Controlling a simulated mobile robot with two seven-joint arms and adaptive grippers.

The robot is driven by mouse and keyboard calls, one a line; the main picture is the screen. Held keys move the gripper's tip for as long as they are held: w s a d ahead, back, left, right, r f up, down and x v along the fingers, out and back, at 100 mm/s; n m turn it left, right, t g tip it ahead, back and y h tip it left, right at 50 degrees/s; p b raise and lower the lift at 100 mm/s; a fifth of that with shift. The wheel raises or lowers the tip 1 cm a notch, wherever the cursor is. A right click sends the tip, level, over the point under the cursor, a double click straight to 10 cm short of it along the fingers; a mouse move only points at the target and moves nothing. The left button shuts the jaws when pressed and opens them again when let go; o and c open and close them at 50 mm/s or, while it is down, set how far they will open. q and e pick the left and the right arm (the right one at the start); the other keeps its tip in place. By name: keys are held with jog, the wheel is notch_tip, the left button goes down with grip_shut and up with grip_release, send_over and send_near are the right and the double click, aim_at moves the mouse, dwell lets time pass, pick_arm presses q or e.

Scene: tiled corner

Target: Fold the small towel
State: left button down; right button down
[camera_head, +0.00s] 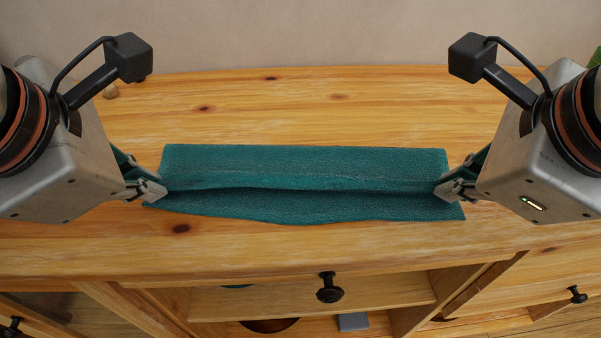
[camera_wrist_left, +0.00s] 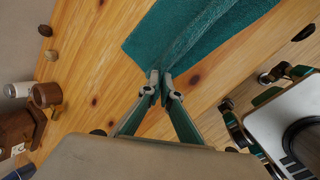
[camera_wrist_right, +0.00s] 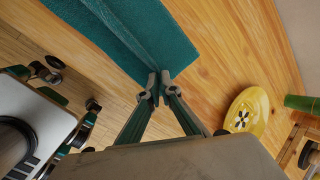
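The small towel (camera_head: 300,165) is teal and lies lengthwise across the wooden top, with a raised ridge and a dark crease running along its middle. My left gripper (camera_head: 155,190) is at its left end, and its fingertips pinch the end of the ridge. In the left wrist view the towel (camera_wrist_left: 200,35) runs up and away from the nearly closed fingertips (camera_wrist_left: 160,80). My right gripper (camera_head: 445,190) pinches the ridge at the right end. In the right wrist view the towel (camera_wrist_right: 115,35) meets the fingertips (camera_wrist_right: 159,82). The cloth between the fingertips is mostly hidden.
The wooden cabinet top (camera_head: 300,105) is clear behind the towel. Its front edge is close below, above a drawer knob (camera_head: 329,288). A yellow object (camera_wrist_right: 247,112) shows in the right wrist view, and brown items (camera_wrist_left: 20,128) in the left wrist view.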

pick_arm(q)
jog(key=c, duration=2)
grip_release()
pick_arm(e)
jog(key=c, duration=2)
grip_release()
